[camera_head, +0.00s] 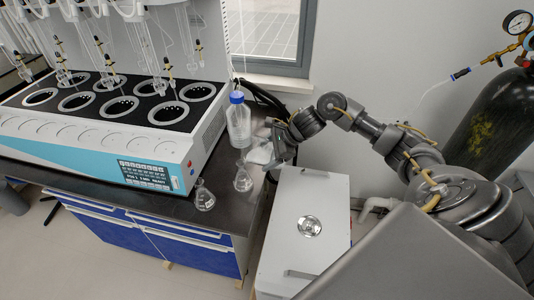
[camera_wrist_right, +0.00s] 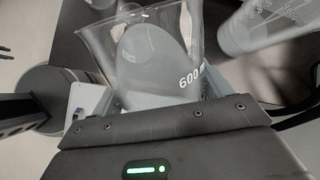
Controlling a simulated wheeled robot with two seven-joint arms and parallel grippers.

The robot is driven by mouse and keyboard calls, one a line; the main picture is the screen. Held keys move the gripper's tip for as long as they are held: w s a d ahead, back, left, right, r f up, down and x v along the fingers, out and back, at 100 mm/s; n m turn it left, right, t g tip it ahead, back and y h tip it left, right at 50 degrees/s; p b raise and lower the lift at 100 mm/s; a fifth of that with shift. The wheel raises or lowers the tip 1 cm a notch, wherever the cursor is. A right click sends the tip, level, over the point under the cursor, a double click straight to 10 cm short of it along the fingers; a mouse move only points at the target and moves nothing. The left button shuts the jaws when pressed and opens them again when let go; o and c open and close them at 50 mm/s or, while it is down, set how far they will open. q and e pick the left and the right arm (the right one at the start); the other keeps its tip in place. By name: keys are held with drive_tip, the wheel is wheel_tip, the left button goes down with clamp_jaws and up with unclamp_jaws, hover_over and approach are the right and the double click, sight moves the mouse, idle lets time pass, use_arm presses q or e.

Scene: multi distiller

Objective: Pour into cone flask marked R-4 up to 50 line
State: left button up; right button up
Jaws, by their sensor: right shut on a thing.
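My right gripper (camera_head: 281,146) is shut on a clear beaker (camera_head: 260,153) at the right end of the bench. One clear cone flask (camera_head: 243,180) stands just in front of the beaker. Another cone flask (camera_head: 204,197) stands to the left, near the bench's front edge. Marks on the flasks are too small to read, so I cannot tell which is R-4. My left gripper is not in view.
A blue-capped bottle (camera_head: 238,122) stands behind the beaker. The large white and blue distiller (camera_head: 160,150) fills the bench's left side. A white box (camera_head: 305,225) stands at the right, and a dark gas cylinder (camera_head: 490,120) stands farther right.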

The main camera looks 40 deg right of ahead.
drive_tip(key=shift+r, duration=0.25)
drive_tip(key=shift+r+h, duration=0.2)
drive_tip(key=shift+h, duration=0.1)
idle(0.4)
drive_tip(key=shift+f, duration=0.1)
drive_tip(key=shift+b, duration=0.3)
idle(0.4)
